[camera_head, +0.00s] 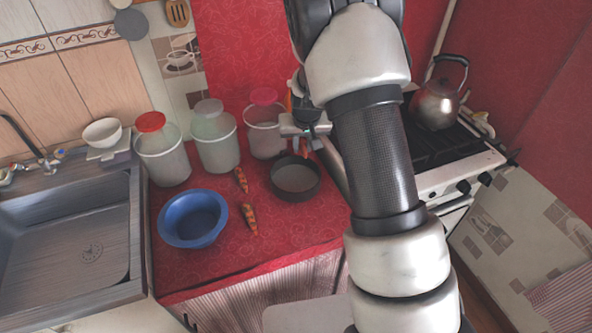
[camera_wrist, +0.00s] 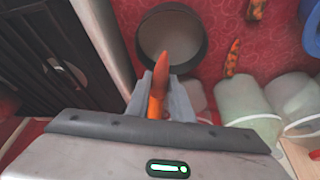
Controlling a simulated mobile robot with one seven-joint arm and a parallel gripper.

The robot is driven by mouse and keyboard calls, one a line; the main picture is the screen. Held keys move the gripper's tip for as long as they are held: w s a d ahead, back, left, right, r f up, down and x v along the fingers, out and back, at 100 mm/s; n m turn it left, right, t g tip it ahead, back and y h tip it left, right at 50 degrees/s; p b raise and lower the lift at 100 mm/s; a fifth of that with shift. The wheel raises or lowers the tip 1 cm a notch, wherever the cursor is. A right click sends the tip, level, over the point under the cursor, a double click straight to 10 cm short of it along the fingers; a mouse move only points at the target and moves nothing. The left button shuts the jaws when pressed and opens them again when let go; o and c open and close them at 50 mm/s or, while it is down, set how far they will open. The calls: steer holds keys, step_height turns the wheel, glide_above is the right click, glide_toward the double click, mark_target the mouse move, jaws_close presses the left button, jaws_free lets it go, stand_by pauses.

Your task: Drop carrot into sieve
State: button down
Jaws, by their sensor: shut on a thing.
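My gripper (camera_wrist: 160,98) is shut on an orange carrot (camera_wrist: 159,82), which sticks out between the fingers in the wrist view. The sieve (camera_wrist: 140,42) is a dark round rim with a grey inside, lying beyond the fingers; the carrot's tip overlaps its near edge in the picture. In the head view the sieve (camera_head: 295,193) rests on the red counter, and my gripper (camera_head: 304,140) is above its back side, partly hidden by my arm. Two spotted orange carrots (camera_head: 241,180) (camera_head: 250,218) lie on the counter left of the sieve.
A blue bowl (camera_head: 171,224) stands at the left of the counter (camera_head: 270,235). Several lidded jars (camera_head: 214,152) line the back, close to my gripper. The sink (camera_head: 70,240) is at left, and the stove with a kettle (camera_head: 436,104) is at right.

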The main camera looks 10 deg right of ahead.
steer(key=shift+w+f, duration=0.1)
steer(key=shift+w, duration=0.3)
steer(key=shift+f, duration=0.15)
steer(key=shift+f+b, duration=0.65)
steer(key=shift+f, duration=0.05)
step_height(320, 180, down, 4)
steer(key=shift+f+b, duration=0.1)
steer(key=shift+b, duration=1.15)
steer(key=c, duration=1.5)
jaws_free()
steer(key=p+v, duration=0.1)
steer(key=v, duration=1.6)
steer(key=shift+s+r, duration=0.1)
steer(key=shift+r, duration=0.15)
